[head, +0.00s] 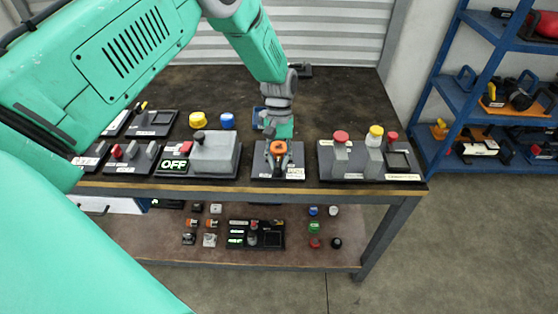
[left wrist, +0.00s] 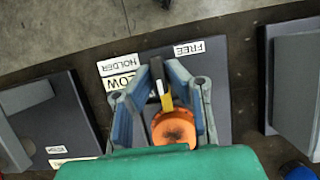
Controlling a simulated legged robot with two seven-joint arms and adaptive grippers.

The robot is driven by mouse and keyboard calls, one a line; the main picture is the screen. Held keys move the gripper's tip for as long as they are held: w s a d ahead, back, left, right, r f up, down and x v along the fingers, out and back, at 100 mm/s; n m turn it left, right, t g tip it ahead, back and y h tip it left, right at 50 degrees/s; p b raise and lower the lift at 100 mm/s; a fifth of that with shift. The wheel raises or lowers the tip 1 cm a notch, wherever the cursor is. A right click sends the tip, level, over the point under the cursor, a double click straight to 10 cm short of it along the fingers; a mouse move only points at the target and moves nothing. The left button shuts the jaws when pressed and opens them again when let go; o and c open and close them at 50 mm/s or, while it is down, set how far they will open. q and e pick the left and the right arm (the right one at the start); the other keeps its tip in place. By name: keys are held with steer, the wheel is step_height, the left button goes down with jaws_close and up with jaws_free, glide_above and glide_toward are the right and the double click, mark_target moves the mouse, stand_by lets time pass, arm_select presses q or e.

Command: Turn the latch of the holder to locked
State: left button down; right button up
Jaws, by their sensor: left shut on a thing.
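The holder (head: 262,174) is a dark plate at the front edge of the bench, with white labels on it. Its latch (head: 278,147) has a round orange top. In the left wrist view the orange latch (left wrist: 173,130) sits between my fingers, with a yellow, white and black pointer strip beyond it. The FREE label (left wrist: 188,48) is right of the pointer, and the HOLDER label (left wrist: 118,65) is left of it. My left gripper (head: 278,158) points down over the holder, its blue-grey fingers closed on the latch's two sides. My right gripper is out of view.
A grey box with a lever and an OFF sign (head: 173,168) stands left of the holder. A panel with red and yellow knobs (head: 340,160) stands to the right. Yellow (head: 197,119) and blue (head: 228,121) caps lie behind. A blue shelf (head: 470,95) stands far right.

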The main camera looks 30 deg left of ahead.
arm_select(q)
steer(key=shift+s, duration=0.1)
steer(key=c, duration=1.6)
jaws_free()
steer(key=shift+r, duration=0.1)
steer(key=v, duration=1.1)
steer(key=shift+r, duration=0.4)
steer(key=shift+a, duration=0.1)
